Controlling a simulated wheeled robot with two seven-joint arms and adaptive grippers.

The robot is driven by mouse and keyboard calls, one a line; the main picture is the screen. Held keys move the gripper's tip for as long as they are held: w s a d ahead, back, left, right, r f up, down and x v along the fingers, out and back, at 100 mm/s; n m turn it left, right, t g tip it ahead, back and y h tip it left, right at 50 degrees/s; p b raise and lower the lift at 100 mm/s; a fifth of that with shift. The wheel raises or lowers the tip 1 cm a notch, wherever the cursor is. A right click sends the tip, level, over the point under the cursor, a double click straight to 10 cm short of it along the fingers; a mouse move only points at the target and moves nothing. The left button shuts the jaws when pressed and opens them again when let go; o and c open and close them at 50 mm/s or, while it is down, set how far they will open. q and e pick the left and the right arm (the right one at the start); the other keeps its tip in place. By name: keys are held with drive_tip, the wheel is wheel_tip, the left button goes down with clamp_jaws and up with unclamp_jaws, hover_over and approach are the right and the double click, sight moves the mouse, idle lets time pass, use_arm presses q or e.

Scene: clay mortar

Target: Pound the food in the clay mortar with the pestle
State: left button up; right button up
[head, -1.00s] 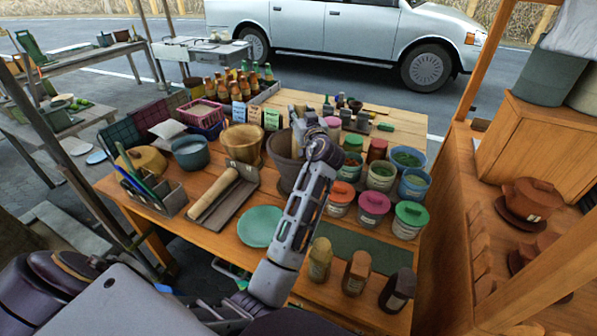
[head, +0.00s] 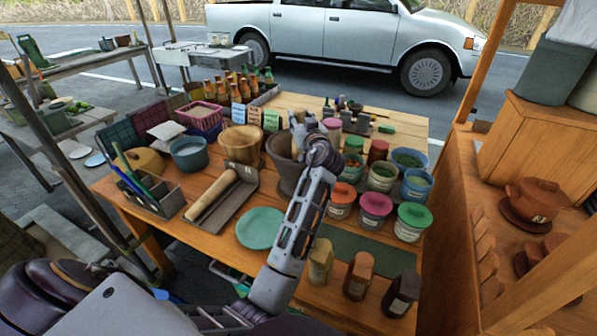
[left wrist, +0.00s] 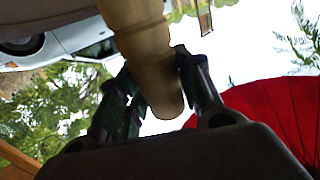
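The dark brown clay mortar (head: 283,181) stands upright near the middle of the wooden table. My left gripper (head: 300,135) is at the mortar's rim in the head view and hides part of its opening. The left wrist view shows the gripper's two fingers (left wrist: 156,88) shut on a tan, round-ended rod, the pestle (left wrist: 142,48). The pestle's other end runs out of the top of that view. The food inside the mortar is hidden. My right gripper is not in view.
A wooden bowl (head: 240,146) stands close left of the mortar. A grey tray (head: 232,212) holds a tan cylinder (head: 212,195). A green plate (head: 260,228) lies in front. Lidded tubs (head: 375,208) crowd the right. Bottles (head: 240,90) stand behind.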

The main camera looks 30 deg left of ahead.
use_arm(q)
drive_tip(key=o, duration=0.4)
drive_tip(key=shift+o, duration=0.2)
drive_tip(key=shift+r, duration=0.1)
drive_tip(key=shift+r, duration=4.9)
drive_tip(key=shift+r, duration=0.2)
wheel_tip(320, 180, up, 9)
drive_tip(key=p, duration=0.9)
drive_tip(key=shift+r+p, duration=0.35)
drive_tip(key=shift+p, duration=0.2)
drive_tip(key=shift+f, duration=0.1)
